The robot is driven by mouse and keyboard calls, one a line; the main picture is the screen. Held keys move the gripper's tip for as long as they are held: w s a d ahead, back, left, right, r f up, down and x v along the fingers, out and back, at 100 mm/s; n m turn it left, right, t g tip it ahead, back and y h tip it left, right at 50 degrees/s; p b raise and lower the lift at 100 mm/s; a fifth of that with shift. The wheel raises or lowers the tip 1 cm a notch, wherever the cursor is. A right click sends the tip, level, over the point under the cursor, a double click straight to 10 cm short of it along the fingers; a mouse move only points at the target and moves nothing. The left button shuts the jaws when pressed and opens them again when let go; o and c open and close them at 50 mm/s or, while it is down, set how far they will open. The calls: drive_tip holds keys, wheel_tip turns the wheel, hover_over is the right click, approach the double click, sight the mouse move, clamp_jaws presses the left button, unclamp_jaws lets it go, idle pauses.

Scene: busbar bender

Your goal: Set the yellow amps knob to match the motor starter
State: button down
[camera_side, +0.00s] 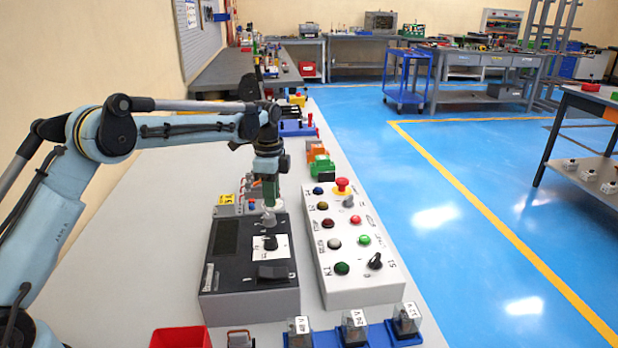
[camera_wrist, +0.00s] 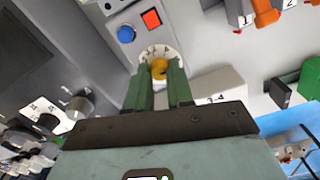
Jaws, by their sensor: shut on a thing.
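The yellow amps knob (camera_wrist: 159,68) sits on a white dial (camera_wrist: 146,53) with small marks, on the face of a light grey motor starter (camera_wrist: 175,20). My gripper (camera_wrist: 160,76) has its two green fingers shut on the knob, one on each side. The starter also carries a blue button (camera_wrist: 126,34) and a red button (camera_wrist: 151,18). In the side view my gripper (camera_side: 270,195) points down behind the dark grey box; the fingers hide the knob there. The dial marks are too small to read.
A red bin (camera_side: 180,338) and blue-based relays (camera_side: 380,335) are at the front. Orange and green blocks (camera_side: 320,160) stand behind.

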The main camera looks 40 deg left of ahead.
drive_tip(key=c, duration=1)
unclamp_jaws()
wheel_tip(320, 180, up, 12)
drive_tip(key=shift+r, duration=0.1)
